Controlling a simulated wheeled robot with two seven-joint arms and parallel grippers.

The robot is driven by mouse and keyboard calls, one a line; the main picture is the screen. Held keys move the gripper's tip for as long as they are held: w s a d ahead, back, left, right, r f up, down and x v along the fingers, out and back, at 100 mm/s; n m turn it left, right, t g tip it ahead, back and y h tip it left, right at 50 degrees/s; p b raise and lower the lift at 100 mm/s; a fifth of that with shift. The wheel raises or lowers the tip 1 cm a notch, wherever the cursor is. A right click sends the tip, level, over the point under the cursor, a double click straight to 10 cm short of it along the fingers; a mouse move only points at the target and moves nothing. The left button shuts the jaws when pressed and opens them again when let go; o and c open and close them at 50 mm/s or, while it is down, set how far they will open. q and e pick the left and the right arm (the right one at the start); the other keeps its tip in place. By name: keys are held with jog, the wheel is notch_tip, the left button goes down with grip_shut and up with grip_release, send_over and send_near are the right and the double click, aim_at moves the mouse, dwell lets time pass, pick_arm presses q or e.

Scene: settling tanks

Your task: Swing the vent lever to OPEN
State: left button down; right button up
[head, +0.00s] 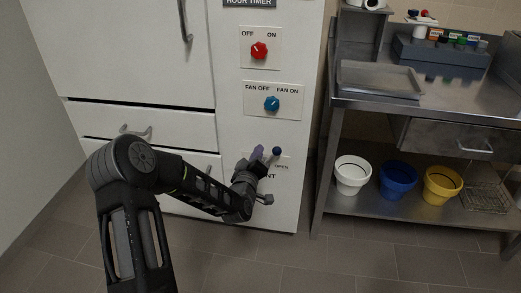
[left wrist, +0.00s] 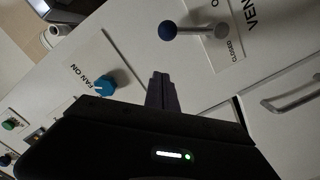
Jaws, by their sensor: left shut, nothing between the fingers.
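The ball stands on the upper side of the hub, roughly upright. A CLOSED label (left wrist: 235,50) is beside the hub. In the head view the ball (head: 277,151) shows above the OPEN label (head: 281,167); the hub is hidden behind my arm. My left gripper (head: 257,152) is shut and empty, just left of the ball. Its fingertips (left wrist: 160,76) appear apart from the lever.
Above are the blue fan knob (head: 272,104) and the red knob (head: 259,50) on the white cabinet. A steel bench (head: 345,100) stands close on the right, with white, blue and yellow buckets on its lower shelf. Drawer handles (head: 136,131) stick out on the left.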

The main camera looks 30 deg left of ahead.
pick_arm(q)
jog(key=v, duration=0.6)
jog(key=shift+s, duration=0.2)
